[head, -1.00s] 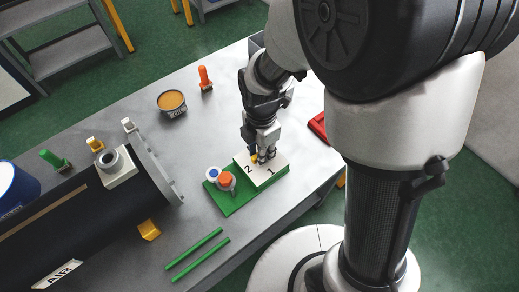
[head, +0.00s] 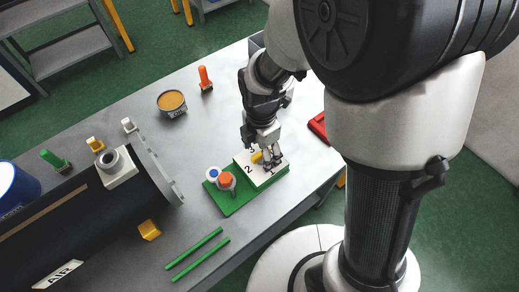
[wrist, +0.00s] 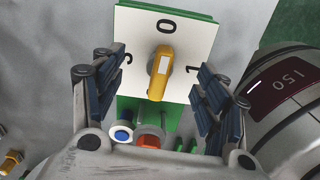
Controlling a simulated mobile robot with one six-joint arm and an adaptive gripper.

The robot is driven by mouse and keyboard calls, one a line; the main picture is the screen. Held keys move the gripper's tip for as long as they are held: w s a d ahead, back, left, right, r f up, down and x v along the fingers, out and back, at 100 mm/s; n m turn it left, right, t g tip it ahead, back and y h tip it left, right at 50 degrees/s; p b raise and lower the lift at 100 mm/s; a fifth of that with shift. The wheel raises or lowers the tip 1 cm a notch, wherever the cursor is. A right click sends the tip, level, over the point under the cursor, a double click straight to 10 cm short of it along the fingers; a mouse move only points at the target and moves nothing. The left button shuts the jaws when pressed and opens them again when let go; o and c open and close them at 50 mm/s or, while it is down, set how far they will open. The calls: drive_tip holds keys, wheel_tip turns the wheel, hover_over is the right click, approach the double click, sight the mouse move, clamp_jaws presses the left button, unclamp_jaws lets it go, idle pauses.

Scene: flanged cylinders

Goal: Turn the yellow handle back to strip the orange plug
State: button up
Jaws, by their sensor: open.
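The yellow handle (head: 257,157) is on a white dial plate (head: 268,176) with black numerals, on a green base (head: 232,203). In the wrist view the yellow handle (wrist: 159,75) points up and slightly right, its tip just below the "0". The orange plug (head: 226,180) stands at the plate's left in the head view; it also shows below the handle in the wrist view (wrist: 148,141), partly hidden. My gripper (head: 269,164) is open over the plate. In the wrist view its fingers (wrist: 160,80) are on either side of the handle, apart from it.
A blue-topped plug (head: 213,174) is beside the orange one. Two green rods (head: 197,253) lie on the grey table. A dark cylinder (head: 95,225) marked "AIR" fills the left. A tin (head: 172,102) and an orange-topped post (head: 205,79) stand behind. The table between is clear.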

drive_tip(key=shift+r+p, duration=2.5)
drive_tip(key=shift+r, duration=0.5)
drive_tip(key=s+d+r+m+t, duration=0.2)
drive_tip(key=s+d+r+m, duration=0.3)
drive_tip(key=r+m, duration=0.4)
drive_tip(key=s+d+r+m+t, duration=0.2)
drive_tip(key=s+d+r+m, duration=0.4)
drive_tip(key=m, duration=0.9)
wheel_tip(320, 180, up, 4)
drive_tip(key=s, duration=0.2)
drive_tip(key=shift+s+r+t, duration=0.2)
drive_tip(key=shift+s+t, duration=0.1)
